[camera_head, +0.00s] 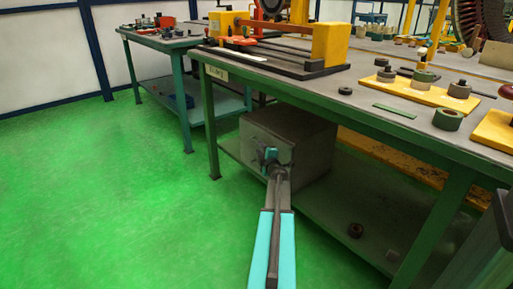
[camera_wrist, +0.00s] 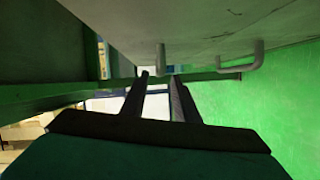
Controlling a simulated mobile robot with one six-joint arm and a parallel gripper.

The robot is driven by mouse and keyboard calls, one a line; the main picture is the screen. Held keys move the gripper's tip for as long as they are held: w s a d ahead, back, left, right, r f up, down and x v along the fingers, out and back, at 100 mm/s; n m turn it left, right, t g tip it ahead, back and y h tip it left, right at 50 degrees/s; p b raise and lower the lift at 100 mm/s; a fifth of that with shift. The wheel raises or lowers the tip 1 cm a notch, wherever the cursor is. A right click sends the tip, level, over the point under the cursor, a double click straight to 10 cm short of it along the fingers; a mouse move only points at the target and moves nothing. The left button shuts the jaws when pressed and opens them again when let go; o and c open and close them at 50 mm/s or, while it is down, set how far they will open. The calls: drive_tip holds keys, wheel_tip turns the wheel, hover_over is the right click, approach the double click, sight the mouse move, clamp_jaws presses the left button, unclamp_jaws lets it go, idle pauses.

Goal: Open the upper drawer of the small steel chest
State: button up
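The small steel chest (camera_head: 312,150) is a grey box on the lower shelf of the green workbench. My gripper (camera_head: 270,158) is at its front face and hides part of it. In the wrist view the pale chest front (camera_wrist: 205,22) fills the top, with two bar handles: one near the middle (camera_wrist: 161,58) and one further right (camera_wrist: 241,66). No drawer stands visibly out. My gripper's two dark fingers (camera_wrist: 158,80) are apart, with the middle handle just beyond or between their tips. I cannot tell whether they touch it.
The workbench top (camera_head: 385,108) overhangs the chest, and a green leg (camera_head: 211,135) stands left of its front. Open green floor (camera_head: 110,200) lies to the left. A second bench (camera_head: 165,45) stands further back.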

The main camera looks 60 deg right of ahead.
drive_tip(key=shift+b+x, duration=0.75)
drive_tip(key=shift+x, duration=1.9)
drive_tip(key=shift+c, duration=0.3)
clamp_jaws()
drive_tip(key=shift+s+a, duration=0.1)
drive_tip(key=shift+a, duration=0.05)
